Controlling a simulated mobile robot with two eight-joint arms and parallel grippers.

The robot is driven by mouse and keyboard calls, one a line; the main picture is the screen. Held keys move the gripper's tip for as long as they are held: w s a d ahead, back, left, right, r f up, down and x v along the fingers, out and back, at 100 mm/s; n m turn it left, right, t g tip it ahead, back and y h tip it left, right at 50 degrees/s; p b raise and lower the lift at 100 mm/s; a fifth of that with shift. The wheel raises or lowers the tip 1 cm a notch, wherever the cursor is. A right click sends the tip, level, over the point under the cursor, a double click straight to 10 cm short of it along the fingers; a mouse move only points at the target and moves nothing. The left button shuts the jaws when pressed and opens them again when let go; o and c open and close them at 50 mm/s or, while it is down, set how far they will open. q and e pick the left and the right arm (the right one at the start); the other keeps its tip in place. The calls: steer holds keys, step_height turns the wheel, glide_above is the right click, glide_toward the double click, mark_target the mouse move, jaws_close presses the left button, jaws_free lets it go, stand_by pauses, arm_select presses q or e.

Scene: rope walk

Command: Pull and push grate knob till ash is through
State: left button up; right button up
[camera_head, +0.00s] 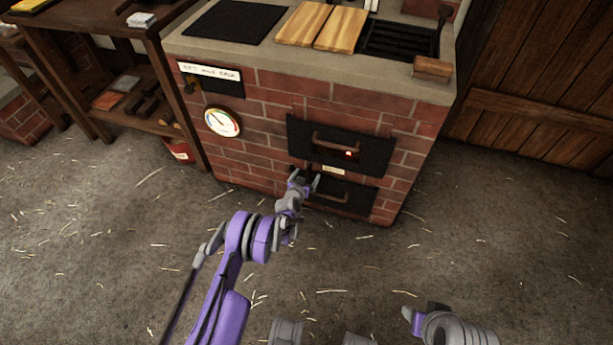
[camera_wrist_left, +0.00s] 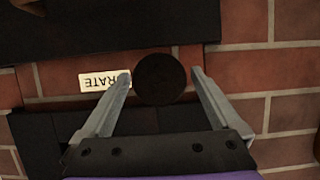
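The round black grate knob (camera_wrist_left: 160,80) shows in the left wrist view, in front of the brick stove (camera_head: 270,110). A small pale label ending in "RATE" (camera_wrist_left: 103,80), upside down, lies beside it, partly behind a finger. My left gripper (camera_wrist_left: 162,78) has its fingers apart, one tip on each side of the knob, with narrow gaps showing. In the head view this gripper (camera_head: 304,182) is at the stove front, between the two black doors, and the knob cannot be made out. My right gripper (camera_head: 410,316) is low at the right; its fingers are unclear.
The upper black door (camera_head: 375,155) has a handle and a small red glow. The lower black door (camera_head: 350,200) also has a handle, partly beside my gripper. A round gauge (camera_head: 222,122) is on the left bricks. A wooden shelf (camera_head: 135,120) stands left. The straw-strewn floor is open.

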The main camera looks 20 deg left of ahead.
arm_select(q)
steer(key=shift+s, duration=0.1)
steer(key=p+v, duration=0.2)
steer(key=v, duration=0.8)
steer(key=shift+s+r, duration=0.2)
steer(key=shift+s, duration=0.1)
steer(key=shift+a, duration=0.1)
